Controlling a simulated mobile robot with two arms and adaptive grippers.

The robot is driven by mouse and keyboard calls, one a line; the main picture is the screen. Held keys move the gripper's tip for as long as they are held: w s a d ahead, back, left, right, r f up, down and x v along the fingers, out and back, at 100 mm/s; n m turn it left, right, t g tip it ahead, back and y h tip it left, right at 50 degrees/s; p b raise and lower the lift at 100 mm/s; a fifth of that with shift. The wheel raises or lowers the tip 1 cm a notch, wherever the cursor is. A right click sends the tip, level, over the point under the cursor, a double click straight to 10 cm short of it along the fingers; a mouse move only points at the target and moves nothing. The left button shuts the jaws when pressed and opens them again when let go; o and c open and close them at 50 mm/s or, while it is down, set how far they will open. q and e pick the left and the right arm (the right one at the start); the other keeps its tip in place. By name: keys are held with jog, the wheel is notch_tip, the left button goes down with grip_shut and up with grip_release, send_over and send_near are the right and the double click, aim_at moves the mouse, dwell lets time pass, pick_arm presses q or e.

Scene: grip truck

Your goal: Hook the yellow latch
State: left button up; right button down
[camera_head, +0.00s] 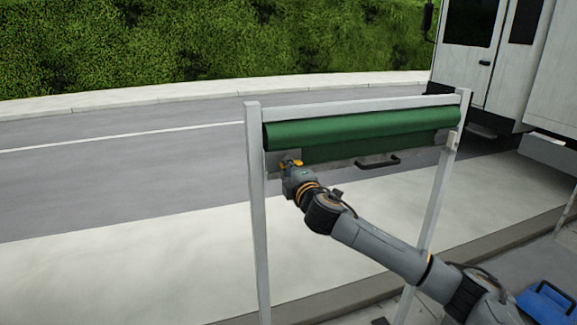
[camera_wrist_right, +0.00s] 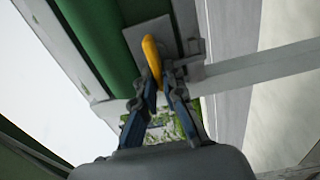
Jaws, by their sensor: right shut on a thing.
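The yellow latch (camera_head: 291,163) is at the left end of the metal plate below the green roll (camera_head: 360,128), close to the left post. It also shows in the right wrist view (camera_wrist_right: 152,60) as a yellow bar in front of a grey plate (camera_wrist_right: 150,38). My right gripper (camera_wrist_right: 165,90) is shut on the latch, with its two blue fingers reaching up to it. In the head view the right gripper (camera_head: 290,170) covers part of the latch. I cannot tell whether the latch is touching its catch. My left gripper is not in view.
A white frame with a left post (camera_head: 257,220) and a right post (camera_head: 440,190) holds the green roll. A black handle (camera_head: 378,161) is on the lower bar. A white truck (camera_head: 500,60) stands at the right, and a blue case (camera_head: 546,303) at lower right.

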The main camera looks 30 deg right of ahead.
jog(key=shift+f, duration=0.1)
dwell(0.4)
jog(key=c, duration=1.4)
grip_release()
jog(key=shift+c, duration=0.2)
jog(key=v, duration=1.2)
